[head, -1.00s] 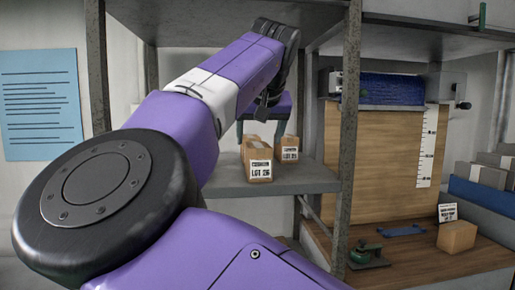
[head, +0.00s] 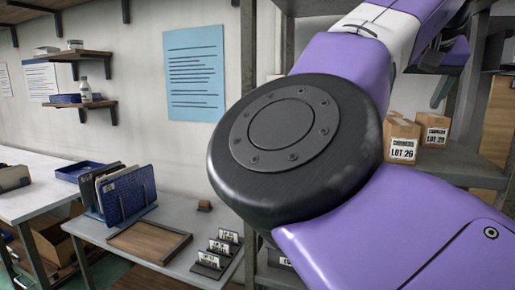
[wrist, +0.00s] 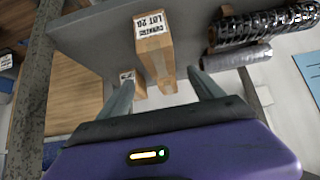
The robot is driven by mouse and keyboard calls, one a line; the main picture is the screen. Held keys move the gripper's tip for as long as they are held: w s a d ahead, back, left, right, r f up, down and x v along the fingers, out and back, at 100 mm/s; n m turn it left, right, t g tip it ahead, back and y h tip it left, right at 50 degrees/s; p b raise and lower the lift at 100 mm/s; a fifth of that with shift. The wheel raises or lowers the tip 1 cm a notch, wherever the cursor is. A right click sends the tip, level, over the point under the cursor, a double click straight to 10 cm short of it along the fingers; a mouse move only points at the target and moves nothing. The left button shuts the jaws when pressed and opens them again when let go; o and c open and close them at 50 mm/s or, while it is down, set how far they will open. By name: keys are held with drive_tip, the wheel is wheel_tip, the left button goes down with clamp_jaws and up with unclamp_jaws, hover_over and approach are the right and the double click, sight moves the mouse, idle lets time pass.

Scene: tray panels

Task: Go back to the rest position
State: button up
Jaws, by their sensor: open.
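My gripper (wrist: 160,77) is open in the wrist view, its two grey fingers spread apart with nothing gripped between them. Beyond the fingers a cardboard box with a "LOT 20" label (wrist: 153,50) is on the grey shelf (wrist: 90,40). A second, smaller labelled box (wrist: 127,76) is partly hidden by the left finger. In the head view my purple arm is bent across the right half, and the hand is only partly visible at the upper right. Two labelled cardboard boxes (head: 402,138) show beside the arm there.
Dark rolls (wrist: 262,28) lie on the shelf in the wrist view. A grey shelf post (head: 248,100) stands left of my arm. At the left, a side table holds a wooden tray (head: 149,242), blue panels in a rack (head: 123,194) and small label stands (head: 218,250).

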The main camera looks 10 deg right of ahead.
drive_tip(key=w+d+r+m+t+h, duration=0.2)
drive_tip(key=d+r+m+t+h, duration=0.1)
drive_tip(key=d+r+h, duration=0.3)
drive_tip(key=a+f+t+h, duration=0.2)
drive_tip(key=a+t+h, duration=0.1)
drive_tip(key=a+f+t+h+p, duration=0.1)
drive_tip(key=a+h, duration=0.1)
drive_tip(key=shift+s+a+n+t, duration=0.1)
drive_tip(key=shift+a+n+t, duration=0.15)
drive_tip(key=shift+n+t, duration=0.15)
drive_tip(key=s+a+f+n+t+y, duration=0.3)
drive_tip(key=a+f+n+y, duration=0.15)
drive_tip(key=f, duration=0.35)
drive_tip(key=s+a+f+n+t+y+p, duration=0.1)
drive_tip(key=s+a+f+n+t+y, duration=0.25)
drive_tip(key=a+f, duration=0.35)
drive_tip(key=s+a+f+n+t+y, duration=0.25)
drive_tip(key=a+f+y, duration=0.2)
drive_tip(key=f, duration=0.45)
drive_tip(key=s+a+f+g+y, duration=0.1)
drive_tip(key=s+a+f+g, duration=0.1)
drive_tip(key=s+f, duration=0.6)
drive_tip(key=s+a+f+m+g+y+p, duration=0.1)
drive_tip(key=s+a+f+g, duration=0.2)
drive_tip(key=s+f, duration=0.5)
drive_tip(key=s+a+f+g+y+p, duration=0.1)
drive_tip(key=s+f+g, duration=0.3)
drive_tip(key=s, duration=1.6)
wheel_tip(320, 180, down, 4)
drive_tip(key=shift+a, duration=0.7)
